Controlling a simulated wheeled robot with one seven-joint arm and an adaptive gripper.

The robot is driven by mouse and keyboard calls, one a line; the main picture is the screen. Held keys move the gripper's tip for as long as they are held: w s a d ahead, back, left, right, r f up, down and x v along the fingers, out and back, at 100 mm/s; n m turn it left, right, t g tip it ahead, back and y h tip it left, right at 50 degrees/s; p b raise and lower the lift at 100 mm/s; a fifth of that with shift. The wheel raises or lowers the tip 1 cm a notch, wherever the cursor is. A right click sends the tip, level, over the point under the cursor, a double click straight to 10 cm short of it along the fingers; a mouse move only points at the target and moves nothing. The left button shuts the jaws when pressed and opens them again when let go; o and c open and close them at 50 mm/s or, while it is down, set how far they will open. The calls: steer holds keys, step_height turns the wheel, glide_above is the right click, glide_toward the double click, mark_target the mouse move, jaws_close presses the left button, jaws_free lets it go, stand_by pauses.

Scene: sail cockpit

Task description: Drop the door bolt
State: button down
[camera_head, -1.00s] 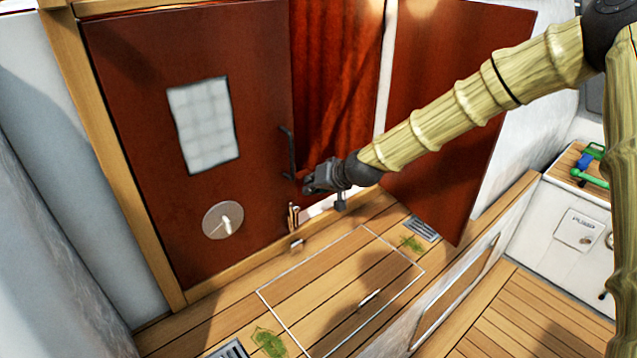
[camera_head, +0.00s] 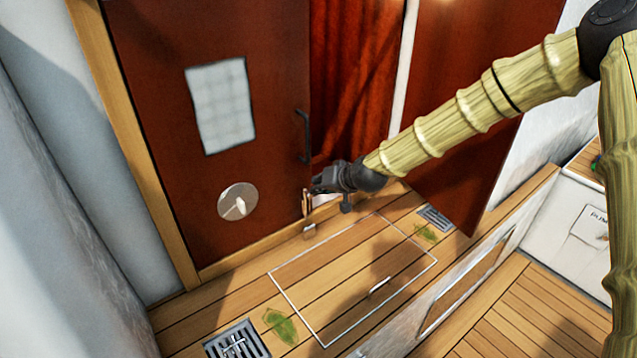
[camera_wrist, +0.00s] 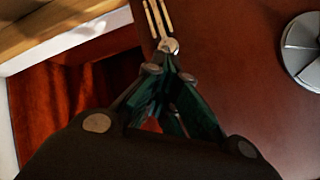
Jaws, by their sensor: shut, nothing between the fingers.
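The door bolt (camera_head: 307,203) is a small brass fitting low on the free edge of the left dark red door (camera_head: 160,110). In the wrist view the bolt (camera_wrist: 160,25) shows as two brass rods with a round knob at the end near my fingertips. My gripper (camera_head: 314,184) is at the door edge just above the bolt, with its fingers together and empty. In the wrist view my gripper's fingertips (camera_wrist: 168,62) are close to the knob; I cannot tell whether they touch it. A small metal keeper (camera_head: 309,231) sits on the sill below the bolt.
A black handle (camera_head: 304,137) stands out from the door above my gripper. The right door (camera_head: 455,110) stands open, with a red curtain (camera_head: 350,80) behind the gap. A round vent (camera_head: 238,202) is on the left door. The plank floor with its hatch (camera_head: 350,275) is clear nearby.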

step_height(320, 180, down, 3)
steer(key=shift+f+b, duration=0.1)
steer(key=shift+b, duration=0.25)
steer(key=w+r+p+v, duration=0.1)
steer(key=w+p+v, duration=0.1)
steer(key=v, duration=1)
steer(key=shift+d+r, duration=0.4)
steer(key=shift+r, duration=0.25)
steer(key=shift+s, duration=0.15)
